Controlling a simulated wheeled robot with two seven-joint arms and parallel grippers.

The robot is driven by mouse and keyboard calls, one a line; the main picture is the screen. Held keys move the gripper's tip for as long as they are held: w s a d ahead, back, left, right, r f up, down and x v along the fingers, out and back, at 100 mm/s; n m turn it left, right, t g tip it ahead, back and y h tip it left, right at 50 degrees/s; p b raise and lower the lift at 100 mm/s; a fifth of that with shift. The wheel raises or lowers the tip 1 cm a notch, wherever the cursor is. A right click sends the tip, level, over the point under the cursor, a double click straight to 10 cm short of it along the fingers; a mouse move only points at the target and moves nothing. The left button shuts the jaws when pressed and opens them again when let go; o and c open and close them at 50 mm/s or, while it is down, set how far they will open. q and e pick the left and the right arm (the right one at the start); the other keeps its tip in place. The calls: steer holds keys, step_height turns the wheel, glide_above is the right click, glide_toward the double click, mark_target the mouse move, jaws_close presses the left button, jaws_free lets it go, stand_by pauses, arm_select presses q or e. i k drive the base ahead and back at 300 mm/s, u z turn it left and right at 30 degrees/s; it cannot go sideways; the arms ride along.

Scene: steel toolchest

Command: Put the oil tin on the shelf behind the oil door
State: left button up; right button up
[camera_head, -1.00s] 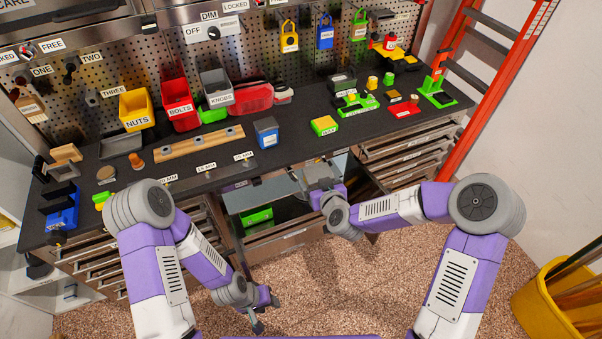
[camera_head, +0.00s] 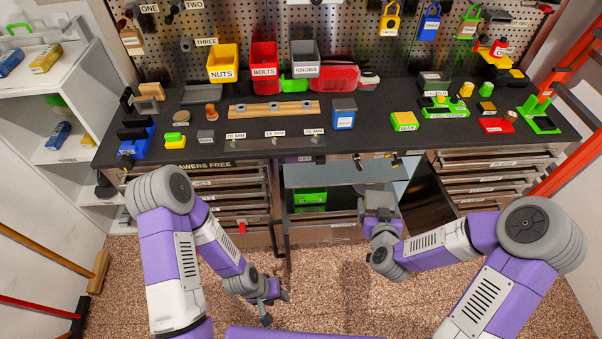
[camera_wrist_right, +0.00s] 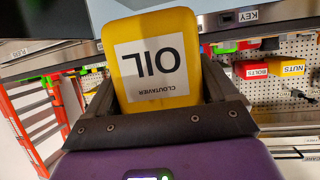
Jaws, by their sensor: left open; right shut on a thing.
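The oil tin is a yellow block with a white OIL label (camera_wrist_right: 158,65), seen in the right wrist view between the jaws of my right gripper (camera_wrist_right: 160,105), which is shut on it. In the head view the same gripper (camera_head: 379,203) is low in front of the bench, by an open compartment (camera_head: 335,174); the tin cannot be made out there. My left gripper (camera_head: 277,304) is open and empty, low above the floor. I cannot read an oil label on any door; a dark panel or opening (camera_head: 428,196) is just right of my right gripper.
A green box (camera_head: 310,197) sits inside the open compartment, with a drawer front (camera_head: 325,231) below it. The bench top (camera_head: 375,140) holds bins, a blue tin (camera_head: 343,113) and small parts. A white shelf unit (camera_head: 72,88) stands at left.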

mark_target(312, 168)
steer(key=k, duration=0.3)
steer(key=u, duration=0.75)
steer(key=i, duration=1)
